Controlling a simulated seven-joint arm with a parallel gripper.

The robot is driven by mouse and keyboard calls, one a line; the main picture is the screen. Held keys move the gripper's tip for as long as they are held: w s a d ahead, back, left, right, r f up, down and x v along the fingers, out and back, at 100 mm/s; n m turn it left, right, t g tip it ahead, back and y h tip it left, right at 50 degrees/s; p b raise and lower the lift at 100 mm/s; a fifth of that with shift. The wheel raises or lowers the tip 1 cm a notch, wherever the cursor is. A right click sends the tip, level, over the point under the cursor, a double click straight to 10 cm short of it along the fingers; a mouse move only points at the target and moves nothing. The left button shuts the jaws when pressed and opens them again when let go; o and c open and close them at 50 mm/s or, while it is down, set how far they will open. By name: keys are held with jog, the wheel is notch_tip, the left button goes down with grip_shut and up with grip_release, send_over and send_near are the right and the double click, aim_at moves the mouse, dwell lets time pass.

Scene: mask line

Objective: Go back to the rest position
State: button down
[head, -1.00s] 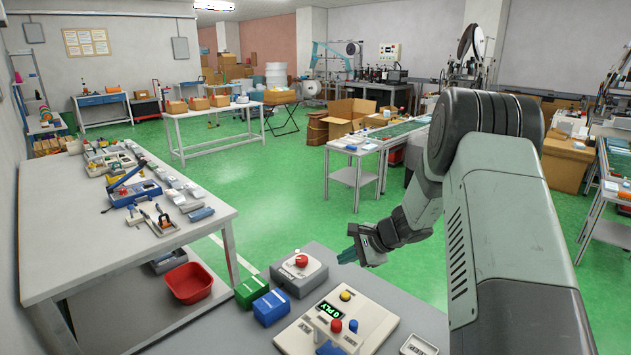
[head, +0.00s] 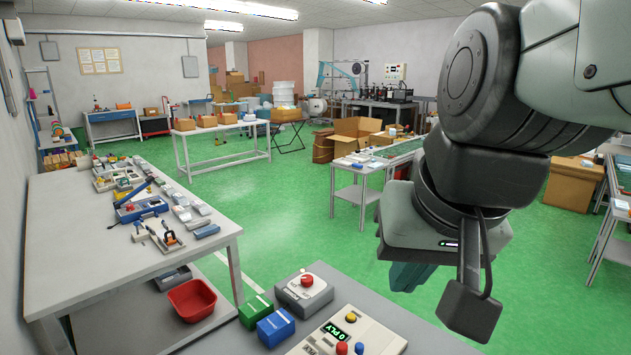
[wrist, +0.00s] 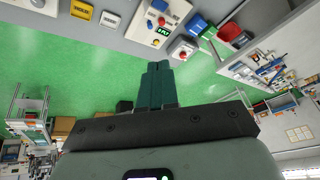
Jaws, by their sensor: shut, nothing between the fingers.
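My gripper (head: 410,274) hangs in the head view at the right, past the far edge of the grey bench, with only part of its teal fingers showing below the wrist. In the wrist view its teal fingers (wrist: 156,84) lie together, shut and empty, over the green floor. Nothing touches them. The rest of my arm fills the upper right of the head view.
The grey bench (head: 420,340) holds a beige device with a "0 PLY" display (head: 350,335), a grey box with a red button (head: 304,292), a green box (head: 256,312) and a blue box (head: 276,328). A white table (head: 85,230) with tools stands left. A red bin (head: 191,300) is below.

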jog(key=shift+n+t+h, duration=0.4)
jog(key=shift+n+h, duration=0.1)
jog(key=s, duration=0.1)
jog(key=s+d, duration=0.1)
jog(key=s, duration=0.2)
jog(key=shift+d+f, duration=0.1)
jog(key=shift+d, duration=0.25)
